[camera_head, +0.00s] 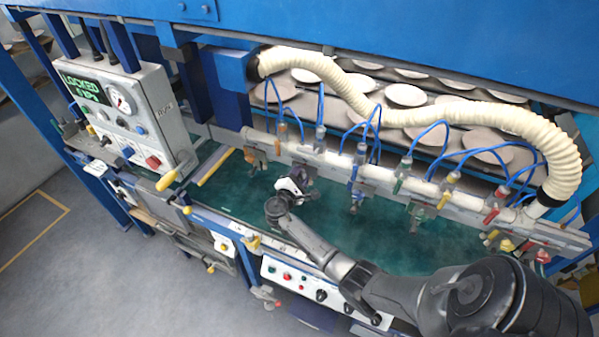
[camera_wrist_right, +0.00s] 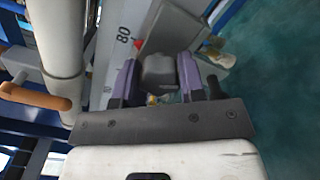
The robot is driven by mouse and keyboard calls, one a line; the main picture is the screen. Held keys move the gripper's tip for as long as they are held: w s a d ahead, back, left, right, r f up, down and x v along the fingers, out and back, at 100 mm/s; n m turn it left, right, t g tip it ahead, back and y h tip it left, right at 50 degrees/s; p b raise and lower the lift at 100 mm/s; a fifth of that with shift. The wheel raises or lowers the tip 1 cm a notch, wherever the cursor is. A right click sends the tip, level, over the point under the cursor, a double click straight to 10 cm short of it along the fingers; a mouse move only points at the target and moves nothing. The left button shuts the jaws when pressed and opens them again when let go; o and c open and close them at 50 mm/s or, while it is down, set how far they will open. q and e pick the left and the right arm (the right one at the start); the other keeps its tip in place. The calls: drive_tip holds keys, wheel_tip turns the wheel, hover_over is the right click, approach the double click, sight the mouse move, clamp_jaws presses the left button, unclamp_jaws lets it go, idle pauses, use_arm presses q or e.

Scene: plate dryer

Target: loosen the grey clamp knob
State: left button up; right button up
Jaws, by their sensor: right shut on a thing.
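The grey clamp knob (camera_wrist_right: 160,72) sits between the two purple fingers of my right gripper (camera_wrist_right: 157,80) in the right wrist view. The gripper is shut on it, with one finger on each side. In the head view my right gripper (camera_head: 303,174) is at the pale rail (camera_head: 335,160) above the green bed, and the knob is hidden or too small to make out there. A scale marked "80" (camera_wrist_right: 124,32) and a red mark show just behind the knob in the wrist view. My left gripper is in neither view.
A control box (camera_head: 130,112) with a green display reading "LOCKED" stands at the left. Several nozzles with blue hoses line the rail. A cream corrugated hose (camera_head: 440,115) arches above it, before racks of plates (camera_head: 405,95). The green bed (camera_head: 385,240) has open space.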

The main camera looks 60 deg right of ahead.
drive_tip(key=shift+n+p, duration=0.35)
drive_tip(key=shift+n, duration=0.35)
drive_tip(key=o, duration=0.9)
drive_tip(key=shift+o, duration=0.2)
drive_tip(key=s+a+b, duration=0.1)
drive_tip(key=a, duration=1.2)
drive_tip(key=shift+s+a, duration=0.3)
drive_tip(key=shift+a, duration=0.05)
